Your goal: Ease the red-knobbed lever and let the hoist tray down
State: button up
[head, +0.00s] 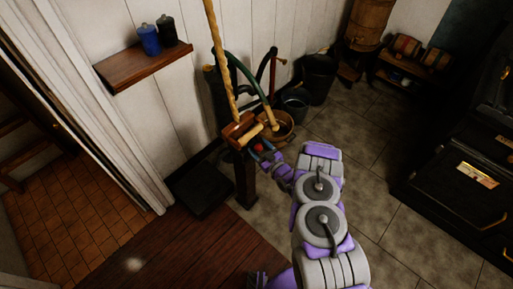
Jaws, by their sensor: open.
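A thick rope (222,65) runs down to a wooden block with a roller (238,127) on top of a dark post (245,180). A small red knob (258,147) shows just below the roller, beside the end of my arm. The lever's shaft is mostly hidden. My gripper (262,155) is open at the red knob; its small fingers and any contact with the knob are hard to make out. A dark flat platform (203,190) sits low by the wall, left of the post; I cannot tell whether it is the hoist tray.
A wooden tub (277,127), a bucket (319,78) and hoses stand behind the post. A wall shelf (141,67) holds two bottles. A black stove (465,165) stands at right. The tiled floor (375,190) between is clear.

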jog(key=shift+x, duration=1.35)
jog(key=shift+s+a, duration=0.1)
jog(key=shift+c, duration=0.4)
jog(key=shift+c, duration=0.7)
grip_shut()
